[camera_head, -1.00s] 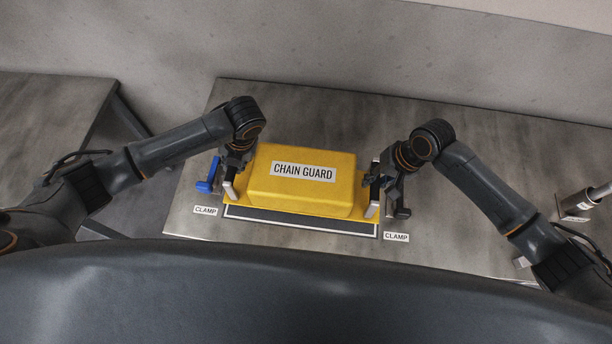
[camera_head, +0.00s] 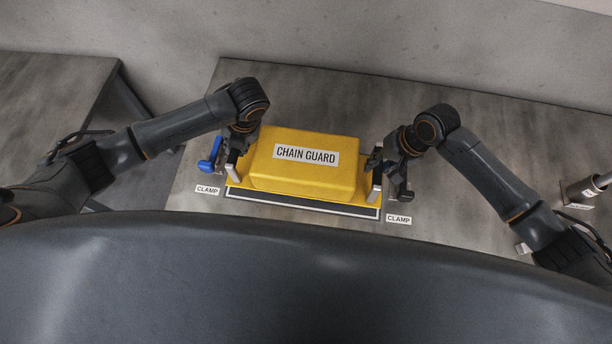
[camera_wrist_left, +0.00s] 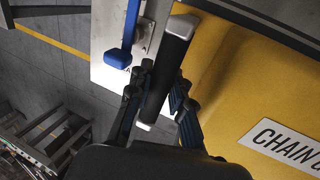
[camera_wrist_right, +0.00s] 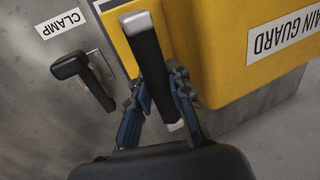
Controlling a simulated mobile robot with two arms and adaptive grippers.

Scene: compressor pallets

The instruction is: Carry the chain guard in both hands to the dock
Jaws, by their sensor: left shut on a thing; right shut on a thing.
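The chain guard (camera_head: 325,175) is a yellow box with a white label on a flat yellow base, with an upright black-and-silver handle at each end. My left gripper (camera_head: 236,152) is shut on the left handle (camera_wrist_left: 172,55), shown in the left wrist view. My right gripper (camera_head: 378,165) is shut on the right handle (camera_wrist_right: 146,48), shown in the right wrist view. The guard looks level, behind a dark strip with a pale border (camera_head: 300,205) on the table. I cannot tell whether its base touches the table.
A blue clamp lever (camera_head: 210,156) stands at the guard's left and a dark clamp lever (camera_wrist_right: 82,75) at its right, each near a CLAMP label. The grey table (camera_head: 320,90) is clear behind the guard. A metal cylinder (camera_head: 580,192) lies at the far right. Another table (camera_head: 50,100) is at left.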

